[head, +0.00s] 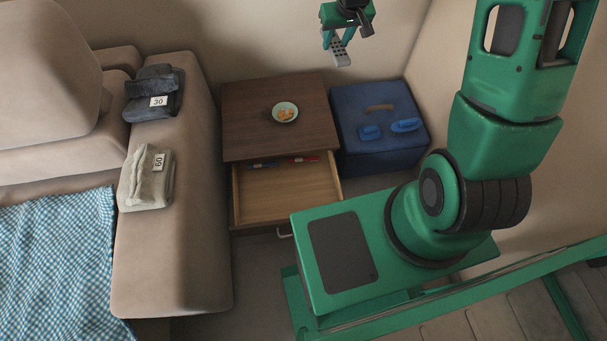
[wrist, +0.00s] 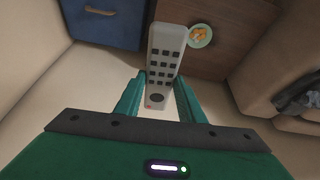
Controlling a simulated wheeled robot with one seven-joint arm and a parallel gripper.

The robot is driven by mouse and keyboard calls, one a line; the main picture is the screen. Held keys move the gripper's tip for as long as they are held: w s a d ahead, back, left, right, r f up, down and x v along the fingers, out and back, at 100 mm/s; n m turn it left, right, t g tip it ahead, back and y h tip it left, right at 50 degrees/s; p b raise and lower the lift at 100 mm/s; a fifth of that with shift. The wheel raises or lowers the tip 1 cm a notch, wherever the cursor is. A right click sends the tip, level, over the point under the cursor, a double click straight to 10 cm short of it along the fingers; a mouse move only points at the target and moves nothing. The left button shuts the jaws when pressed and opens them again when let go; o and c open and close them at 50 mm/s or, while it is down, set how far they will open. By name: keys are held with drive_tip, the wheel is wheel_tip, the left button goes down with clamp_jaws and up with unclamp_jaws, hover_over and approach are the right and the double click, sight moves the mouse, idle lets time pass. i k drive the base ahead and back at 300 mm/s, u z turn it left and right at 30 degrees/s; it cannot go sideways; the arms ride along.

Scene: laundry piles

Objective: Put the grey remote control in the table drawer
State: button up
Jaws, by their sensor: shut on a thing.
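The grey remote control (wrist: 164,62) has dark buttons and hangs between the fingers of my gripper (wrist: 158,98) in the wrist view. In the head view, my gripper (head: 337,36) is high up at the top, shut on the remote (head: 340,54), above and behind the table and the blue box. The brown wooden table (head: 245,105) stands against the back wall. Its drawer (head: 262,209) is pulled open toward the front, with a red and a blue pen-like item (head: 290,161) at its back. Most of the drawer floor is bare.
A bowl with orange pieces (head: 285,112) sits on the table top. A blue storage box (head: 385,155) with blue items on it stands right of the table. A sofa with folded clothes labelled 30 (head: 153,93) and 60 (head: 147,180) is on the left.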

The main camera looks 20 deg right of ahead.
sight(264, 199)
drive_tip(key=z, duration=0.15)
drive_tip(key=k, duration=1.35)
drive_tip(key=u, duration=0.6)
drive_tip(key=i, duration=1)
drive_tip(key=z, duration=0.05)
